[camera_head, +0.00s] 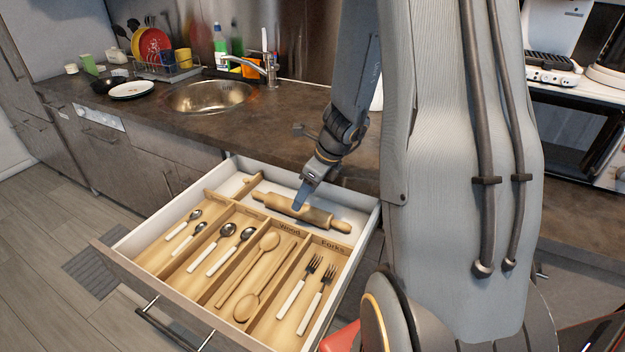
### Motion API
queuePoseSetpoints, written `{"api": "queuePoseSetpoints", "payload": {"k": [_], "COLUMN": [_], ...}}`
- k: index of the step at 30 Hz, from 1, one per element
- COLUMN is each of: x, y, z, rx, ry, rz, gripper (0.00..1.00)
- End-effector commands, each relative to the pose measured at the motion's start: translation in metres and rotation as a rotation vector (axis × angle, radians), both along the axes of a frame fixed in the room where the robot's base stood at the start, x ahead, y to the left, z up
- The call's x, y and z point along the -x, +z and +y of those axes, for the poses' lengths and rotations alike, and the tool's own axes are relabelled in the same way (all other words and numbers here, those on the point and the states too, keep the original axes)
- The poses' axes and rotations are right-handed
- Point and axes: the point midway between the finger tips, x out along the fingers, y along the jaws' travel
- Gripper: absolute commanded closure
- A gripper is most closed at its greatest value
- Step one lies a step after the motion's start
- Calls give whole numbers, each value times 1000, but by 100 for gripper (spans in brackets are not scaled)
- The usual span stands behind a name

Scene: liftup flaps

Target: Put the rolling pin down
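The wooden rolling pin (318,216) lies level across the rear compartment of the open drawer (361,236), behind the cutlery dividers. It appears to rest in that compartment, though its underside is hidden. My gripper (298,208) reaches down from above to the middle of the pin. One bluish finger shows against the pin's near side. The other finger is hidden, so I cannot tell whether the gripper is closed on the pin or only around it.
The drawer's front compartments hold several spoons (230,240), wooden spoons (262,262) and forks (300,285). The counter (240,130) with a sink (210,96) lies behind the drawer. A white plate (131,90) and a dish rack (165,70) stand at the back left.

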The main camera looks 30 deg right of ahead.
Motion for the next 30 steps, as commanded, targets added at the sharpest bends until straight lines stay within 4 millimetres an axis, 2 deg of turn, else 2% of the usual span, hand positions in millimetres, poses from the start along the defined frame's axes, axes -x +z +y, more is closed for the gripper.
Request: {"api": "queuePoseSetpoints", "payload": {"k": [1, 6, 11, 14, 17, 21, 24, 27, 30], "x": [3, 12, 16, 23, 39, 78, 108, 132, 149], "y": [12, 35, 46, 51, 58, 70, 77, 83, 86], "z": [-3, -8, -9, 3, 30, 76, 97, 109, 115], "rx": [2, 1, 3, 38, 126, 294, 402, 480, 530], "ry": [0, 0, 11, 131, 436, 1086, 1560, 1965, 2262], "rz": [-3, -2, 0, -7, -28, -74, -110, -138, -158], "gripper": [45, 45, 45, 45, 45, 45, 45, 45, 45]}}
